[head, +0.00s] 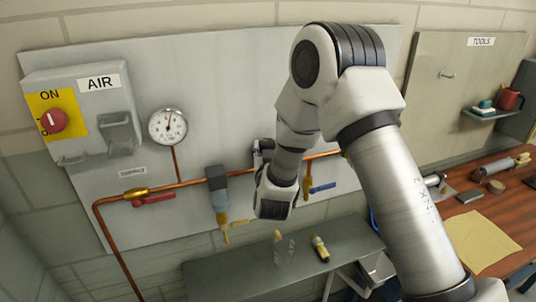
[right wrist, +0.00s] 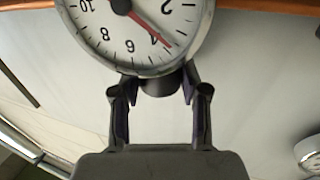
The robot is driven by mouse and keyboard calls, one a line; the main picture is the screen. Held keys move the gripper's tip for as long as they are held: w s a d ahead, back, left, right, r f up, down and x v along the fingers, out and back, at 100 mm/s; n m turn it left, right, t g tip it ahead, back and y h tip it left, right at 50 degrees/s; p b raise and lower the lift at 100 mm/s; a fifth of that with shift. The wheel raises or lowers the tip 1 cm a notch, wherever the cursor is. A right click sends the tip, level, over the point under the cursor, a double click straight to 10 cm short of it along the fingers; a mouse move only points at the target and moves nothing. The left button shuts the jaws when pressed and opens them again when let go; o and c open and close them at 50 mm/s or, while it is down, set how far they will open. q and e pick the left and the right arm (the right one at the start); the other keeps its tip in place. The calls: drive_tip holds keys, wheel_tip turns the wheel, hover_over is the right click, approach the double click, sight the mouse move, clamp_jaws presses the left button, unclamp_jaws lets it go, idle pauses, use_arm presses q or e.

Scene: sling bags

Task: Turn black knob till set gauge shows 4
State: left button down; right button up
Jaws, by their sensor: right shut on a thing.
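The set gauge (right wrist: 145,30) fills the top of the right wrist view, upside down. Its red needle points close to the 4, slightly on the side toward the 2. The black knob (right wrist: 158,87) is a short dark cylinder below the gauge in that view. My right gripper (right wrist: 159,96) is shut on the knob, one finger on each side. In the head view my right gripper (head: 274,197) is at the copper pipe on the wall panel. My arm hides the gauge face and knob there. My left gripper is not in view.
Another gauge (head: 168,126) hangs left on the panel, near the AIR box (head: 85,115) with its red switch (head: 53,121). A filter unit (head: 218,190) and blue valve lever (head: 322,187) flank my gripper. A shelf (head: 215,272) with small items lies below.

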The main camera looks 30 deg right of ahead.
drive_tip(key=shift+m+h, duration=0.3)
drive_tip(key=o, duration=1.2)
drive_tip(key=shift+c, duration=0.2)
drive_tip(key=v, duration=1.2)
drive_tip(key=shift+r, duration=0.2)
drive_tip(key=shift+a, duration=0.1)
